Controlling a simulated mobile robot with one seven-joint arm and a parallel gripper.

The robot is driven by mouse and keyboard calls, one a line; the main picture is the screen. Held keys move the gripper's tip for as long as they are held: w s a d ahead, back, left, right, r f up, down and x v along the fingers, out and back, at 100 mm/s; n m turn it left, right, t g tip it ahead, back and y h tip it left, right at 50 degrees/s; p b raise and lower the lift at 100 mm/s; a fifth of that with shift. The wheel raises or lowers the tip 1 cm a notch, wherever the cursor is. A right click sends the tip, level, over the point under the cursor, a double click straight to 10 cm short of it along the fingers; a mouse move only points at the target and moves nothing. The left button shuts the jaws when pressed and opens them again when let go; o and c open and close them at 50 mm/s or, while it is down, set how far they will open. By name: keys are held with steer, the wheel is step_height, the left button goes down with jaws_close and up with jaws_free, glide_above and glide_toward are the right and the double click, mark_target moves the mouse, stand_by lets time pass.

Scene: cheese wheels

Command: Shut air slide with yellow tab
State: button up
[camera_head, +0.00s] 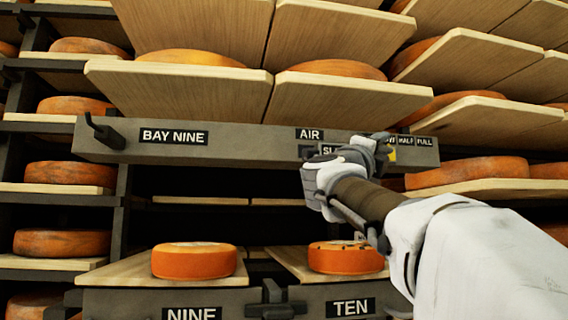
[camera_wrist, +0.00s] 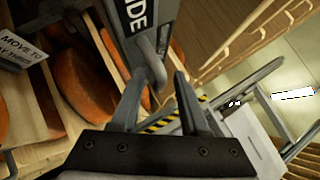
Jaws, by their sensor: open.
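The air slide sits on a long grey beam (camera_head: 240,147) labelled BAY NINE and AIR, with a partly covered second label line. A small yellow patch (camera_head: 392,156), likely the yellow tab, shows just right of my gripper (camera_head: 378,143), below the HALF and FULL labels. My gripper hides part of the beam and some lettering. In the wrist view my gripper (camera_wrist: 160,82) is open, with a grey curved handle (camera_wrist: 152,62) at the beam's end between or just beyond its fingertips. I cannot tell whether they touch. No yellow tab is clear in that view.
Wooden boards with orange cheese wheels (camera_head: 195,261) fill racks above, below and beside the beam. A dark hooked handle (camera_head: 104,133) juts from its left end. The wrist view shows yellow-black striping (camera_wrist: 160,122) behind the fingers.

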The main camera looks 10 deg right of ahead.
steer(key=shift+c, duration=0.2)
jaws_close()
steer(key=shift+f, duration=0.1)
stand_by(1.0)
